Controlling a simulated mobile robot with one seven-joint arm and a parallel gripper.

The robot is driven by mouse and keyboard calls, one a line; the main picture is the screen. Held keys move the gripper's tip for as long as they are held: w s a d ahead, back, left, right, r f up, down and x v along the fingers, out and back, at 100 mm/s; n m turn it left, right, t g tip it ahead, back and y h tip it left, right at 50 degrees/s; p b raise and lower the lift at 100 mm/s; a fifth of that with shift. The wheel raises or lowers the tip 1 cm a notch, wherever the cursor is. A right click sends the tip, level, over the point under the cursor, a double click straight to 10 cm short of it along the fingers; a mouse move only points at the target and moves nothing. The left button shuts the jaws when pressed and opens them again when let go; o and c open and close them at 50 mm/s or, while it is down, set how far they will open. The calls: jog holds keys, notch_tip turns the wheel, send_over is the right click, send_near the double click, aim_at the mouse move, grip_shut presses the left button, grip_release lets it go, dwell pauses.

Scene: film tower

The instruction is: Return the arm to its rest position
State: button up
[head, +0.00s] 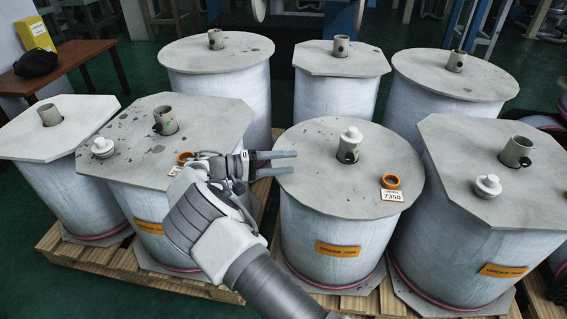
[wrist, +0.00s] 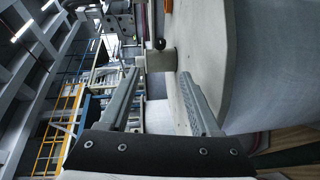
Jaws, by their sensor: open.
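My gripper (head: 276,162) is in the middle of the head view, with its two grey fingers pointing right and apart. Nothing is between them. It hovers near the left edge of the front middle roll's grey lid (head: 330,180) and in front of the lid of the roll to its left. In the wrist view my gripper (wrist: 160,82) shows both fingers spread, with a roll's lid (wrist: 205,50) and its core stub (wrist: 161,60) beyond them. My arm reaches up from the bottom of the head view.
Several wrapped film rolls stand close together on wooden pallets (head: 85,255). A white plug (head: 351,135) sits on the front middle core; other plugs (head: 103,146) (head: 488,185) lie on lids. An orange ring (head: 391,181) lies by a 7350 tag (head: 391,195). A table (head: 62,62) stands at the back left.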

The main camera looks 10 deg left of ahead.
dwell(0.6)
jog(key=s+d+r+m+g+y, duration=0.1)
jog(key=s+d+r+g+y, duration=0.2)
jog(key=d, duration=0.4)
jog(key=s+d+r+m+g+y, duration=0.1)
jog(key=s+d+r+y, duration=0.15)
jog(key=d+r, duration=0.3)
jog(key=s+d+r+m+g+y, duration=0.1)
jog(key=d+r+g+y, duration=0.25)
jog(key=d, duration=0.35)
jog(key=s+d+r+t+y, duration=0.3)
jog(key=s+r, duration=0.1)
jog(key=s, duration=0.8)
jog(key=s+d+r+t+y, duration=0.2)
jog(key=s+r+t+y, duration=0.1)
jog(key=s, duration=0.9)
notch_tip(320, 180, up, 28)
jog(key=p, duration=2.8)
jog(key=shift+s+r, duration=0.2)
jog(key=shift+s, duration=0.25)
